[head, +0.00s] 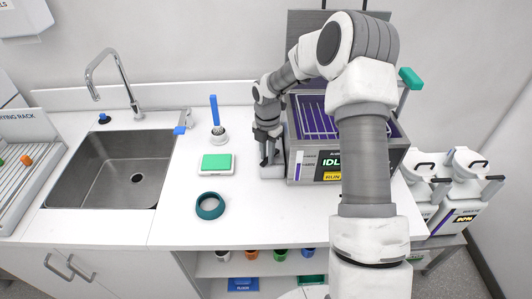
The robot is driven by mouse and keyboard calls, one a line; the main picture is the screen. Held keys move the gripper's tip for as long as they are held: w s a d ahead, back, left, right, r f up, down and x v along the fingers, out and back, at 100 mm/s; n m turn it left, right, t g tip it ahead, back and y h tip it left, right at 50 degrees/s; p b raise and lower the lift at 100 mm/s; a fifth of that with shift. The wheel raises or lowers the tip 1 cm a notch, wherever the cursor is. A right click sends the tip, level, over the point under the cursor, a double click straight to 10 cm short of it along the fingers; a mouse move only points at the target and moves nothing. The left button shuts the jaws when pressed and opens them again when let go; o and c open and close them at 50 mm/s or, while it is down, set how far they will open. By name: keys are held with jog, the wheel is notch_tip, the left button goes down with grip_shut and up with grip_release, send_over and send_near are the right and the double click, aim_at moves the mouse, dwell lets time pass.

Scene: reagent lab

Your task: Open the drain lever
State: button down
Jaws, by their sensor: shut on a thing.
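The bath unit (375,158) stands at the back right of the counter, with a purple-lit interior and a front panel reading "IDL…" and "RUN". My gripper (267,162) points down at the unit's left side, just above a small pale grey block (272,171) on the counter. It is shut on a small part there, which appears to be the drain lever. The fingers hide most of that lever, so its angle cannot be told. My forearm covers part of the unit's front.
The sink (118,170) and drying rack (28,155) lie farther left. White machines (462,190) stand at right. The front counter is clear.

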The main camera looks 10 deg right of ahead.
jog(key=shift+r, duration=0.1)
dwell(0.3)
jog(key=c, duration=0.8)
grip_release()
jog(key=shift+o, duration=0.2)
notch_tip(320, 180, up, 17)
jog(key=shift+r+b, duration=0.2)
jog(key=shift+b, duration=0.2)
jog(key=shift+s, duration=0.1)
